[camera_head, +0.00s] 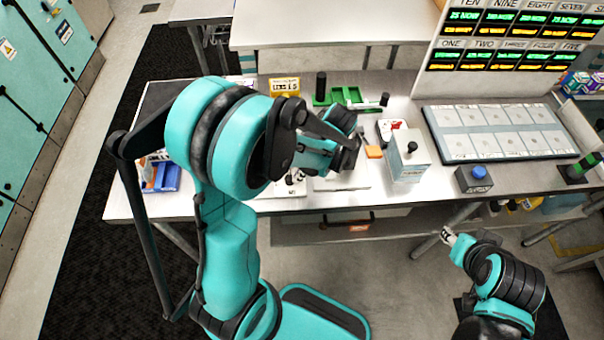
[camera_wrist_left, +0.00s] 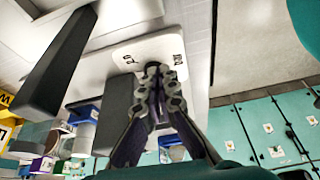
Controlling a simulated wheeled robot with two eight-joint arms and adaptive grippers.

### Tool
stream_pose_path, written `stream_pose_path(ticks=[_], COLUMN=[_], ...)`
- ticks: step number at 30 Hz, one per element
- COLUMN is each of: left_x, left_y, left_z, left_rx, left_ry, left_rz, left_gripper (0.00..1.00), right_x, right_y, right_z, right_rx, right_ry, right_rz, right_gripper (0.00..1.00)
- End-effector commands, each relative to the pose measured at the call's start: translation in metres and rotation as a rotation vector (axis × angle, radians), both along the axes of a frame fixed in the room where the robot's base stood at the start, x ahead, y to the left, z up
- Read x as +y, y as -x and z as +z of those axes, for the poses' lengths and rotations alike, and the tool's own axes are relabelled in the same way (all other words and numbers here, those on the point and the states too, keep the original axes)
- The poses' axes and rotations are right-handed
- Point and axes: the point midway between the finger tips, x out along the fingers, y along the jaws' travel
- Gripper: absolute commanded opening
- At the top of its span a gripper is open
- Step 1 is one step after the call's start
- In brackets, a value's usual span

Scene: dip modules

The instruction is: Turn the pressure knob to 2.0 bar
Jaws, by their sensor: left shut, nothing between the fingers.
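My left gripper (camera_head: 345,158) is over the middle of the bench, in front of the white plate (camera_head: 345,181). Its fingers hide part of that spot. In the left wrist view the fingers (camera_wrist_left: 158,72) are shut and empty, tips close to a white plate with dark printed marks (camera_wrist_left: 148,52); contact cannot be told. I cannot read a pressure scale or tell for sure which part is the pressure knob. My right gripper (camera_head: 448,237) is low, off the bench front.
A blue-button box (camera_head: 476,179) and a tray of pale modules (camera_head: 498,130) are at the right, below a display board (camera_head: 512,40). A green holder (camera_head: 340,97) and yellow sign (camera_head: 284,86) stand behind. A blue bin (camera_head: 160,177) is at the left.

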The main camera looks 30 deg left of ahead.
Motion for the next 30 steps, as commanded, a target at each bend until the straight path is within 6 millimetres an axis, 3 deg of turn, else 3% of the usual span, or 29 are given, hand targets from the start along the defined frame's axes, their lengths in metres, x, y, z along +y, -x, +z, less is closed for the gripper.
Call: stream_pose_path(ticks=[17,30], left_x=[0.005,0.011], left_y=[0.006,0.014], left_z=[0.000,0.000], left_rx=[0.000,0.000], left_ry=[-0.001,-0.005], left_rz=[-0.090,-0.398], left_gripper=[0.00,0.00], right_x=[0.000,0.000], right_y=[0.000,0.000], right_z=[-0.003,-0.009], right_rx=[0.000,0.000], right_ry=[0.000,0.000], right_rz=[0.000,0.000], right_gripper=[0.40,0.40])
